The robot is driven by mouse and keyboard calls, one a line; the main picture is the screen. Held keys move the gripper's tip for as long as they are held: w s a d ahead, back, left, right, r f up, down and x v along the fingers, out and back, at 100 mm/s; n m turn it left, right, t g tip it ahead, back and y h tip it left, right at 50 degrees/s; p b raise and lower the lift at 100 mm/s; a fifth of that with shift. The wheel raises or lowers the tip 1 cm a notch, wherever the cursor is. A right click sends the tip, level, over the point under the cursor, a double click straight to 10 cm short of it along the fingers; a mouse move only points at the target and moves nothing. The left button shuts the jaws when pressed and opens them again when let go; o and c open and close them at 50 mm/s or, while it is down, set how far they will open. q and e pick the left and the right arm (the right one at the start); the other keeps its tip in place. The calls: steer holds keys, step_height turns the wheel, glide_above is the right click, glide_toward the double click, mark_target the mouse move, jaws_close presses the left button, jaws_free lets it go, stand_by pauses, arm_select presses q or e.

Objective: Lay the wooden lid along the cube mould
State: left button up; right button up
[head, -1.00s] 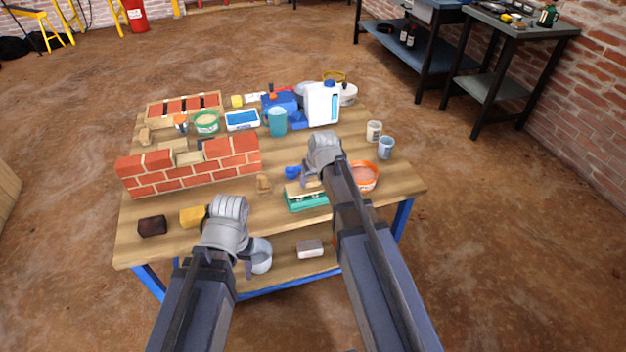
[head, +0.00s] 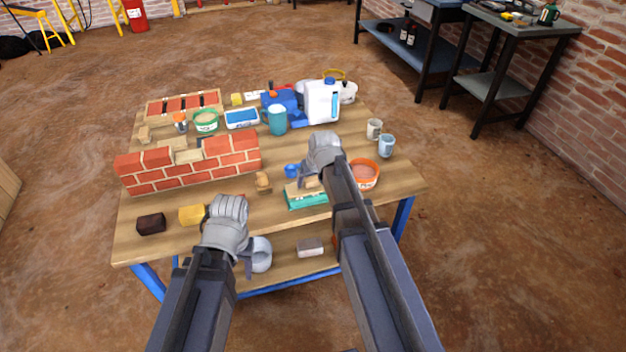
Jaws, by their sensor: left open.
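The teal cube mould (head: 306,201) stands near the front edge of the table. The tan wooden lid (head: 292,190) is at its top, partly hidden behind my right gripper and arm; I cannot tell whether it rests fully on the mould. My right gripper (head: 307,181) is just above the mould, close to the lid. Its fingertips are too small and covered to show whether they grip it.
A brick wall piece (head: 190,168) stands on the left of the table (head: 150,246). A yellow block (head: 192,215) and a dark block (head: 151,223) lie in front. An orange bucket (head: 364,174) is right of my right gripper. Bottles and tubs fill the back.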

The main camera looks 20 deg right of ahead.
steer(key=shift+o, duration=0.3)
steer(key=p+v, duration=0.7)
steer(key=shift+r, duration=0.4)
steer(key=shift+s, duration=0.15)
